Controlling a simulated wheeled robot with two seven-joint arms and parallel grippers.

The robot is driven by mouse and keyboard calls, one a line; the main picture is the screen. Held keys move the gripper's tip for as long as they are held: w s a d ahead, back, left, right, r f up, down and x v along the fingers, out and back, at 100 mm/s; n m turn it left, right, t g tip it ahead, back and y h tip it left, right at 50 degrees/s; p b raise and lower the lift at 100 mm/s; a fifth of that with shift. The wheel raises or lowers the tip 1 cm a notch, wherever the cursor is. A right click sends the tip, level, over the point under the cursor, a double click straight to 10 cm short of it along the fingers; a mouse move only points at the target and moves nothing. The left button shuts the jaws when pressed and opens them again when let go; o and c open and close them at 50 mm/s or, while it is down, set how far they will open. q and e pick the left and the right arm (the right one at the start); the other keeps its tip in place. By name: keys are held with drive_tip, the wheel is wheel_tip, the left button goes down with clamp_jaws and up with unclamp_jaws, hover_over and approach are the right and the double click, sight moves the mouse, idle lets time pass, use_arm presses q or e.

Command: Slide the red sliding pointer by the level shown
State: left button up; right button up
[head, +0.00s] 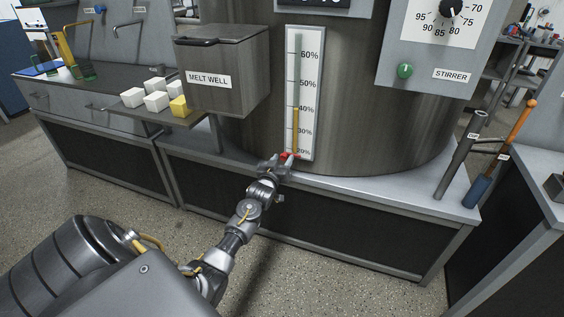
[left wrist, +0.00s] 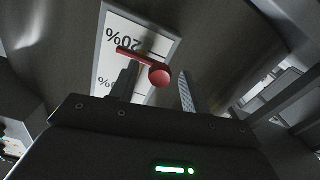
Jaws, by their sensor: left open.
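The level gauge (head: 300,70) is a white upright strip with percent marks on the big metal tank. Its yellow level column (head: 296,127) tops out at about the 40% mark. The red sliding pointer (head: 290,155) sits near the 20% mark at the gauge's lower end. My left gripper (head: 277,165) is at the pointer, just below and left of it. In the left wrist view the pointer's round red knob (left wrist: 160,77) shows between the two open fingers, with its red bar across the scale (left wrist: 113,70). Contact cannot be told. My right gripper is not in view.
The melt well box (head: 222,78) juts out left of the gauge. White and yellow blocks (head: 156,101) lie on a shelf farther left. The stirrer panel (head: 430,50) is at the upper right. Tools stand in holders (head: 453,165) at the right. The bench ledge (head: 380,190) runs below the tank.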

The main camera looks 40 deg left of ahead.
use_arm(q)
drive_tip(key=shift+w, duration=0.1)
clamp_jaws()
idle(0.3)
